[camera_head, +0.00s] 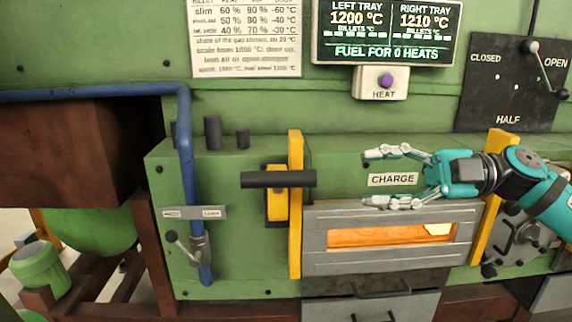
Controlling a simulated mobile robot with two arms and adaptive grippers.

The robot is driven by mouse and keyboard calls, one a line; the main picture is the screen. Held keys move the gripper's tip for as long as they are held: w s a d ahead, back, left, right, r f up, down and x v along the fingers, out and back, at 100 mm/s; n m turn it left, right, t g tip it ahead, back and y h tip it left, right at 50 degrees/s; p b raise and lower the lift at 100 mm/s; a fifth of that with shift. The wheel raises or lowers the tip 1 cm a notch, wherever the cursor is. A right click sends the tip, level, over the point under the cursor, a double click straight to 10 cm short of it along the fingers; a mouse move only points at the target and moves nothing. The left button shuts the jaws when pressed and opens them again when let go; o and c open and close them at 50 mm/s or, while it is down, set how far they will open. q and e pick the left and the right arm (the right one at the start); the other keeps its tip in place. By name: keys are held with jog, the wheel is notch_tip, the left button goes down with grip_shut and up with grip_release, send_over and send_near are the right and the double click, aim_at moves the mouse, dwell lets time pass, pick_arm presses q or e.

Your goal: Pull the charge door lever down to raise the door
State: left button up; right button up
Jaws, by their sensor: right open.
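The charge door lever appears to be the black horizontal bar handle (278,179) on a yellow mount, left of the door. The grey charge door (314,240) sits between two yellow upright rails, with orange glow in its slot. My right gripper (370,178) comes in from the right with its fingers spread, one above the other, pointing left. It is empty and stands right of the black bar, apart from it, in front of the panel near the CHARGE label (393,179). My left gripper is out of view.
A blue pipe (187,150) with a small valve handle (183,247) runs down at the left. A purple HEAT button (386,80) is under the display. A damper lever (548,68) is at the upper right. Drawer handles (380,289) sit below the door.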

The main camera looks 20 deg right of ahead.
jog(key=p, duration=0.6)
send_near(285, 179)
jog(key=w+a, duration=0.1)
jog(key=a, duration=0.1)
jog(key=shift+w+a+r, duration=0.2)
jog(key=shift+w+a, duration=0.15)
jog(key=shift+w, duration=0.05)
jog(key=p+x, duration=0.1)
jog(key=x, duration=0.1)
jog(key=p+x, duration=0.2)
jog(key=x, duration=0.1)
jog(key=shift+w+a+f, duration=0.1)
jog(key=shift+a+f, duration=0.15)
jog(key=shift+w+a+f, duration=0.2)
jog(key=shift+a, duration=0.4)
jog(key=shift+c, duration=0.4)
grip_shut()
